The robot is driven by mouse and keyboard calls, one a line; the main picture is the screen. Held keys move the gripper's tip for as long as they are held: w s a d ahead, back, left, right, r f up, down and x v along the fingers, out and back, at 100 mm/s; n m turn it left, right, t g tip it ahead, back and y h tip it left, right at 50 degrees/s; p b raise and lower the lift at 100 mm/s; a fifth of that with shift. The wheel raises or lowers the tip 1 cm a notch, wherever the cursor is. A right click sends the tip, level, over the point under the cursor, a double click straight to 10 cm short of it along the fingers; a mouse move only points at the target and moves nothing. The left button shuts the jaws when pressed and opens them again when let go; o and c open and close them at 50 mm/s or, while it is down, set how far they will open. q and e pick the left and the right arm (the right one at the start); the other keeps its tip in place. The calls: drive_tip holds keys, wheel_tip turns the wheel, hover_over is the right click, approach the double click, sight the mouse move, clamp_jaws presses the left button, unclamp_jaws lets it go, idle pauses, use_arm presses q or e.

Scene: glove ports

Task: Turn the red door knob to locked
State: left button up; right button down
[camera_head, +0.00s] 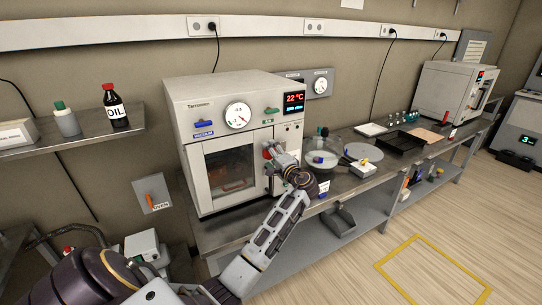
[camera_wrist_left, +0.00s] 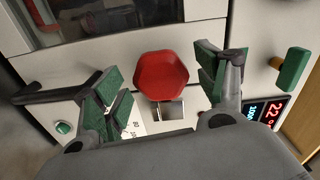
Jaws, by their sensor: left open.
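The red door knob (camera_wrist_left: 162,75) is a faceted red knob on the white front of the vacuum oven (camera_head: 190,165). In the left wrist view it sits between the two green-padded fingers of my left gripper (camera_wrist_left: 158,82), with a small gap on each side. The gripper is open and holds nothing. A small metal bracket (camera_wrist_left: 168,110) and a partly covered label show beside the knob. In the head view my left gripper (camera_head: 275,160) is at the oven's front, right of the door window, and mostly hides the knob. My right gripper is not in view.
A green handle (camera_wrist_left: 292,68) and the lit display (camera_wrist_left: 268,110) are close to the gripper. A blue handle (camera_head: 203,134) is on the oven front. A glass desiccator (camera_head: 322,160) stands right of the oven on the bench. The floor (camera_head: 360,255) in front is clear.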

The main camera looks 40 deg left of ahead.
use_arm(q)
drive_tip(key=v, duration=1.1)
drive_tip(key=shift+s+d, duration=0.2)
drive_tip(key=shift+d, duration=0.15)
idle(0.3)
